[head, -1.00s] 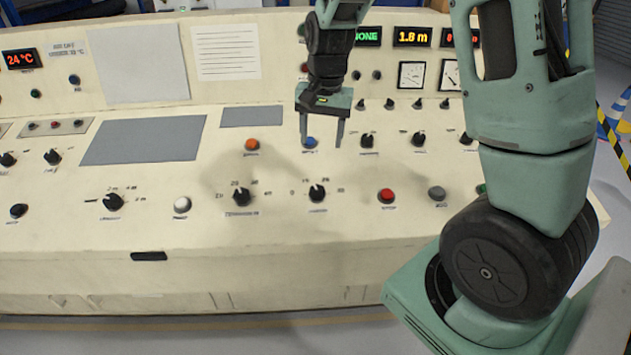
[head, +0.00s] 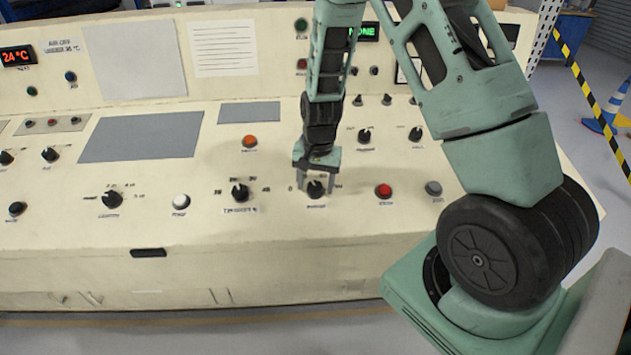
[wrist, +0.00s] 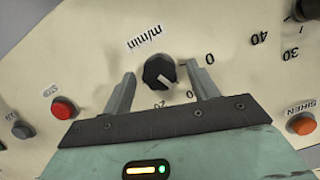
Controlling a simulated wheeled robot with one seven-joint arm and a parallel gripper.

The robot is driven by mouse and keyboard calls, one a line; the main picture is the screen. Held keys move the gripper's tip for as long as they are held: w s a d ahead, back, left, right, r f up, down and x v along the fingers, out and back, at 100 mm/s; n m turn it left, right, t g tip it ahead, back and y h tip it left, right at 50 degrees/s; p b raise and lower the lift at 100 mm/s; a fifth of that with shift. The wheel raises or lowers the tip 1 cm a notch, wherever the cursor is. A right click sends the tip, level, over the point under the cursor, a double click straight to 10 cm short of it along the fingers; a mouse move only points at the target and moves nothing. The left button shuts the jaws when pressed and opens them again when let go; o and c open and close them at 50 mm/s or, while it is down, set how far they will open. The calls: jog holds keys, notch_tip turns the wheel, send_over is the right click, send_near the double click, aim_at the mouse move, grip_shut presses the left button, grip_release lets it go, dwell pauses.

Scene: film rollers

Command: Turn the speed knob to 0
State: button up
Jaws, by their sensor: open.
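The speed knob (head: 316,189) is a black knob with a white pointer line on the sloped cream panel. In the wrist view the knob (wrist: 159,72) has the label "m/min" beside it. A "0" mark lies to its right and a "20" mark below it. Its pointer line aims down and right, between those two marks. My gripper (head: 316,185) is over the knob in the head view. In the wrist view my gripper (wrist: 162,85) is open, with one finger on each side of the knob and a visible gap to each. Its palm hides part of the scale.
A red button (head: 383,190) and a grey button (head: 433,188) sit to the right of the knob. Another black knob (head: 240,191) sits to its left. An orange button (head: 249,141) and a grey plate (head: 249,112) lie farther up the panel.

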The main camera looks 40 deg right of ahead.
jog(key=c, duration=1)
jog(key=shift+n, duration=0.3)
jog(key=n+h+p, duration=0.1)
jog(key=n, duration=0.3)
jog(key=shift+w+a+g, duration=0.1)
jog(key=shift+a+g, duration=0.05)
jog(key=shift+g, duration=0.15)
jog(key=n+h, duration=0.1)
jog(key=n, duration=0.3)
jog(key=shift+n, duration=0.7)
jog(key=shift+a, duration=0.1)
jog(key=o, duration=1)
